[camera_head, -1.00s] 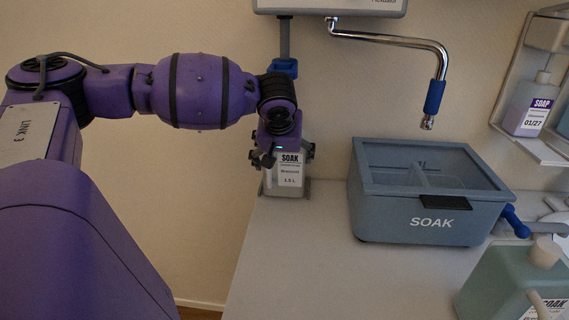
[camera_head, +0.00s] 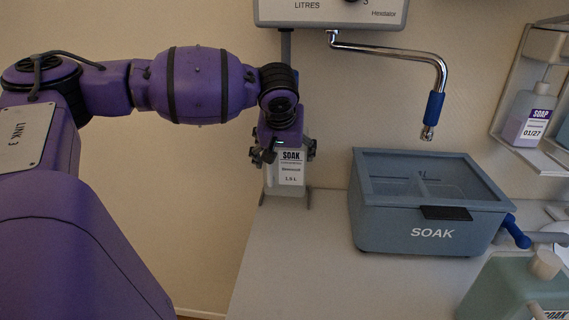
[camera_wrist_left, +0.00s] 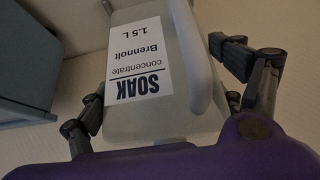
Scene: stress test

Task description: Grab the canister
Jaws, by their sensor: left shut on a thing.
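The canister (camera_head: 290,177) is a pale container with a white SOAK 1.5 L label. It stands upright at the back left of the counter, between bracket-like grey pieces at its base. My left gripper (camera_head: 283,152) is around its upper part, shut on it, with a finger at each side. In the left wrist view the canister (camera_wrist_left: 151,70) fills the middle, its label upside down, with the dark fingers of my left gripper (camera_wrist_left: 165,110) on both sides. My right gripper is in neither view.
A blue-grey lidded SOAK box (camera_head: 432,233) stands right of the canister. A chrome spout (camera_head: 400,47) hangs above it from a wall dispenser (camera_head: 330,12). A greenish container (camera_head: 505,290) is at the front right, a soap bottle (camera_head: 526,115) on a wall rack. The counter's front left (camera_head: 290,270) is clear.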

